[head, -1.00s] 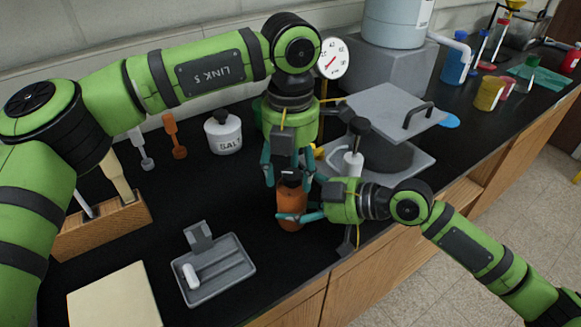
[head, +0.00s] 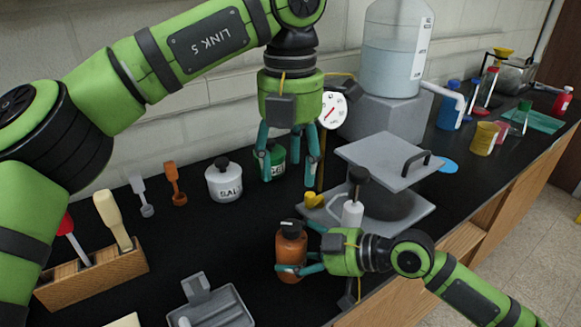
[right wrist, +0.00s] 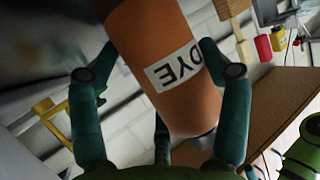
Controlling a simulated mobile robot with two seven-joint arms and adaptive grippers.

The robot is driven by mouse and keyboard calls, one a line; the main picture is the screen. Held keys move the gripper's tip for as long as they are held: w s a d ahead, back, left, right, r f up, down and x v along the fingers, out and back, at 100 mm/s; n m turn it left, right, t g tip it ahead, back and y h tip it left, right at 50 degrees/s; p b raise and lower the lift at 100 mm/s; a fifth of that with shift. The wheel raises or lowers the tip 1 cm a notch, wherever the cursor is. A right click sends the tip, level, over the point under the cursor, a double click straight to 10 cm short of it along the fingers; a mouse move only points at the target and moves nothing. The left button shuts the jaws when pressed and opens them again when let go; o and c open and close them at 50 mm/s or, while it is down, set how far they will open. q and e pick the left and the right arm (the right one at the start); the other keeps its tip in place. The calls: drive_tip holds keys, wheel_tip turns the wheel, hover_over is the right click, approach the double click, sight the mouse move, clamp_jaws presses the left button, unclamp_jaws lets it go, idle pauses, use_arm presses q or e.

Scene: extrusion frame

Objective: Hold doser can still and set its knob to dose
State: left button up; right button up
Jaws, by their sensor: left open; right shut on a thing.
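The doser can (head: 291,257) is an orange can with a dark knob (head: 290,227) on top. It looks upright near the front edge of the black counter. My right gripper (head: 299,248) is shut around the can's side from the right. In the right wrist view the can (right wrist: 175,95) sits between the fingers with its DYE label facing the camera. My left gripper (head: 289,178) is open and empty, pointing down, above and apart from the knob. The knob's setting is too small to read.
A green can (head: 274,162) stands behind my left fingers, beside a white salt jar (head: 223,181). A grey hinged-lid press (head: 385,163) stands to the right. A grey tray (head: 213,305) and a wooden tool rack (head: 92,277) lie to the left.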

sight(291, 224)
use_arm(q)
drive_tip(key=shift+c, duration=1.4)
wheel_tip(291, 224, down, 12)
drive_tip(key=m, duration=0.5)
drive_tip(key=shift+d+f, duration=0.1)
drive_tip(key=shift+f, duration=0.15)
clamp_jaws()
